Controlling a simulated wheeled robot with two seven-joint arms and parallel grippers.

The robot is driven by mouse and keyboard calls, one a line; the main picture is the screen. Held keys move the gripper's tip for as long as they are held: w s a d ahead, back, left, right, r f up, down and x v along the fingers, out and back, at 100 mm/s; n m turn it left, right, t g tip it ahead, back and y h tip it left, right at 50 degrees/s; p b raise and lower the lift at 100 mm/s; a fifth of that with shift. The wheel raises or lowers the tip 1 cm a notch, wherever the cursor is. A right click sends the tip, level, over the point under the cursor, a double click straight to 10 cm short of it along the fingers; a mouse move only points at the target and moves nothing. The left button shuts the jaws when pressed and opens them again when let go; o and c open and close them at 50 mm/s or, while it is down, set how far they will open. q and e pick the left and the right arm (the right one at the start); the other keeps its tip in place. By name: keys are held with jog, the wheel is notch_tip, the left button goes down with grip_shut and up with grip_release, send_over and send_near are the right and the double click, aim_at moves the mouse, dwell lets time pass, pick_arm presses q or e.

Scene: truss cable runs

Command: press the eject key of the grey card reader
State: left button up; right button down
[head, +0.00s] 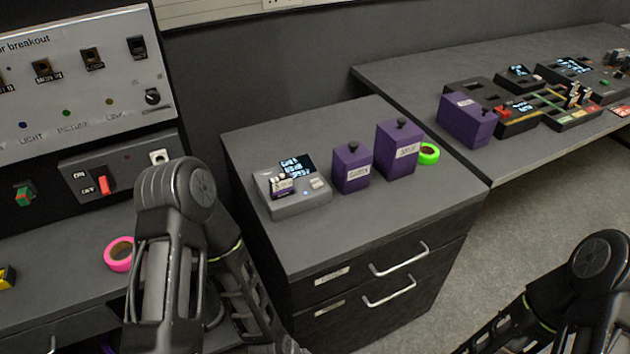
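The grey card reader (300,204) sits on top of the dark drawer cabinet, towards its left side. It has a lit dark screen at its back and a small blue light on its front. A purple labelled piece (283,190) shows at its left front. A small pale key (317,183) is at its right; its marking is too small to read. My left arm stands in front and to the left of the reader, apart from it. My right arm is at the lower right corner. I see neither gripper's fingertips.
Two purple lidded boxes (352,174) (393,156) stand right of the reader, with a green tape roll (428,153) beside them. A breakout panel (80,85) and a pink tape roll (119,253) are at left. The cabinet top in front of the reader is clear.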

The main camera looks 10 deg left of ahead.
pick_arm(q)
jog(key=shift+c, duration=0.5)
grip_shut()
dwell(1.2)
